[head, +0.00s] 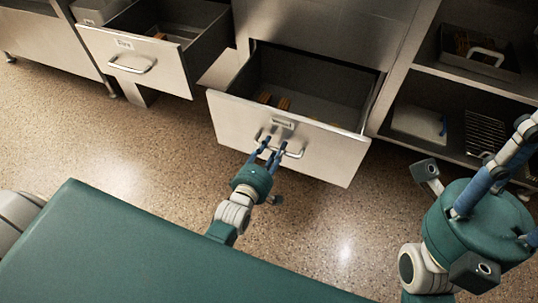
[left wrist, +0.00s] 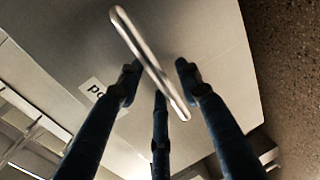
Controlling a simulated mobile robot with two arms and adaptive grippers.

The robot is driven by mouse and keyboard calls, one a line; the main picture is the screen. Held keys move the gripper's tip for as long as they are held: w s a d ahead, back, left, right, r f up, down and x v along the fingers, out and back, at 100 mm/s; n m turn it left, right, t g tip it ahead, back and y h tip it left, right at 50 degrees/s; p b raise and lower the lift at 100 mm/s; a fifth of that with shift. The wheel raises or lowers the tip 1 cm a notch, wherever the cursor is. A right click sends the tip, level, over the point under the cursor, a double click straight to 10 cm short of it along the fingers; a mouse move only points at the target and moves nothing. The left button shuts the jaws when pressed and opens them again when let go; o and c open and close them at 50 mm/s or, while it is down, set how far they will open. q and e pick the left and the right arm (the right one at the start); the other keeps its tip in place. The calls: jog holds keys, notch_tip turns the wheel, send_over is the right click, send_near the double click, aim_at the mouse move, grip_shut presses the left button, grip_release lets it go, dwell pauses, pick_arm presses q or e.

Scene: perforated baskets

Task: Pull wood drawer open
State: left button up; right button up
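Two metal drawers stand open in the head view. The middle drawer (head: 230,122) has a label (head: 283,124) that I cannot read there; the left wrist view shows its label (left wrist: 97,90) beginning "pa". The left drawer (head: 105,65) also has a label (head: 124,44), too small to read surely, so I cannot tell which is the wood drawer. My left gripper (head: 272,145) is at the middle drawer's handle (head: 293,152). In the left wrist view the handle (left wrist: 145,55) passes between its spread fingers. My right gripper's (head: 490,190) fingertips are not clearly visible.
Brown items (head: 282,103) lie in the middle drawer. Open shelves (head: 460,155) at the right hold a tray (head: 480,58) and a wire rack (head: 484,133). A green surface (head: 130,250) fills the lower left. Speckled floor (head: 345,225) is clear in front of the drawers.

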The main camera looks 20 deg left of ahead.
pick_arm(q)
jog(key=v, duration=1.1)
jog(key=shift+s, duration=0.3)
